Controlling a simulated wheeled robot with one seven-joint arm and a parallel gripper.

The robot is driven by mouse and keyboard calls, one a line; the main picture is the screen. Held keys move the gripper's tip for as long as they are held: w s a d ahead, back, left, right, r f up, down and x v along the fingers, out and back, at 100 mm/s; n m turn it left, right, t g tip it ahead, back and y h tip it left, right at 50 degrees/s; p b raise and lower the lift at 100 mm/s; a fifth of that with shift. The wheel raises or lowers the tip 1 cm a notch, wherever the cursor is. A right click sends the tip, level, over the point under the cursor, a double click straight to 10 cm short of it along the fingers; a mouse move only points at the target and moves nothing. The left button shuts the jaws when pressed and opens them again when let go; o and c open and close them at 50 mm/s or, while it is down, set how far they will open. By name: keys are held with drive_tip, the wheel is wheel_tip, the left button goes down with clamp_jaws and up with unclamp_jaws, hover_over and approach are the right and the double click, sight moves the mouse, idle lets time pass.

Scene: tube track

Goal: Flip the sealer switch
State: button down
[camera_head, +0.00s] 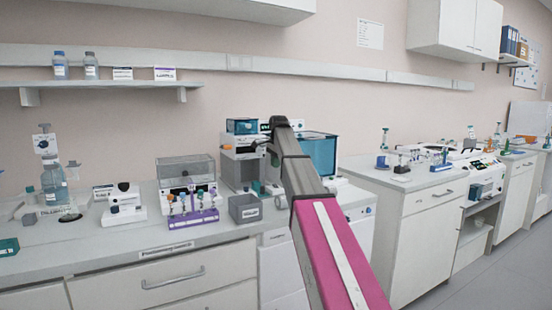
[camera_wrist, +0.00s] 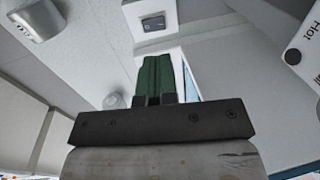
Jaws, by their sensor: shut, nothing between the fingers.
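My gripper (camera_wrist: 161,58) shows in the wrist view with its two green fingers together and nothing between them. A small dark rectangular part (camera_wrist: 153,23) in a light panel, possibly the sealer switch, lies beyond the fingertips, slightly left of them and apart in the picture. I cannot tell whether the fingers touch the panel. In the head view my arm reaches over the bench to a grey-white machine (camera_head: 240,168), possibly the sealer. The arm covers part of this area, and no switch can be made out there.
A teal box (camera_head: 318,155) stands just right of my arm. A grey open bin (camera_head: 245,208) and a purple rack (camera_head: 192,219) with several tubes stand at the left. A clear-lidded machine (camera_head: 186,170) is behind the rack.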

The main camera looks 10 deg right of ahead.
sight(274, 185)
drive_tip(key=f, duration=0.5)
drive_tip(key=w+f, duration=0.1)
drive_tip(key=f, duration=0.2)
drive_tip(key=shift+w+a, duration=0.1)
drive_tip(key=shift+a, duration=0.1)
drive_tip(key=shift+f, duration=0.2)
